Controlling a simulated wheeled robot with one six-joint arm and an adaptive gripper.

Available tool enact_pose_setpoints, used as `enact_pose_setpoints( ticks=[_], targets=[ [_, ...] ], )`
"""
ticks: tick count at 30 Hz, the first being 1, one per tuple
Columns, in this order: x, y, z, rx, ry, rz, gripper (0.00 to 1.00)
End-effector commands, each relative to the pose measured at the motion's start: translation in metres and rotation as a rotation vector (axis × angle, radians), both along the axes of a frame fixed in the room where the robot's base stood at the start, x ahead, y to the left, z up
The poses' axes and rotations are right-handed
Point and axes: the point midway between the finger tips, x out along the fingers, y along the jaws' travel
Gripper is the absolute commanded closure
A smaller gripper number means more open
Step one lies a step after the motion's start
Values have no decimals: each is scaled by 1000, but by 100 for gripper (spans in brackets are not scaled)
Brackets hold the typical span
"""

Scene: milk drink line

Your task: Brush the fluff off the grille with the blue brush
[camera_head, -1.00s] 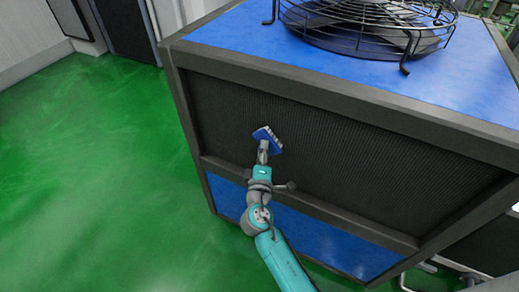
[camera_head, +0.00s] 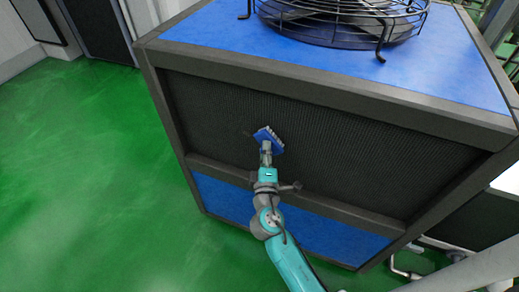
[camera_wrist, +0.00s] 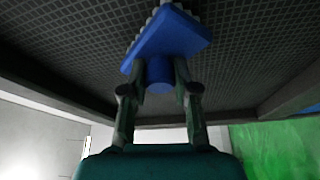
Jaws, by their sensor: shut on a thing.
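The blue brush (camera_head: 268,139) is held up against the dark grille (camera_head: 340,150) on the side of a large blue and dark grey unit. My gripper (camera_head: 266,155) is shut on the brush's handle. In the wrist view my gripper (camera_wrist: 160,88) has its two fingers on either side of the short round blue handle, and the blue brush (camera_wrist: 168,40) has its pale bristles toward the grille (camera_wrist: 75,45). I cannot tell whether the bristles touch the mesh. A faint mark shows on the grille just left of the brush; I cannot tell whether it is fluff.
A dark frame (camera_head: 310,92) borders the grille and stands out around it. A black fan guard (camera_head: 345,15) sits on the unit's blue top (camera_head: 215,45). The green floor (camera_head: 80,170) at left is clear. Pipes (camera_head: 408,265) run at the lower right.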

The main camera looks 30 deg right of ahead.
Motion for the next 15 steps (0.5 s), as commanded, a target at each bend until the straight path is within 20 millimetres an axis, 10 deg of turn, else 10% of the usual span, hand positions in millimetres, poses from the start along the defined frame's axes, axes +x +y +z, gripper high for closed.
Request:
enact_pose_setpoints(
  ticks=[15],
  targets=[
    [14,8,2,-1,-3,3,99]
  ],
)
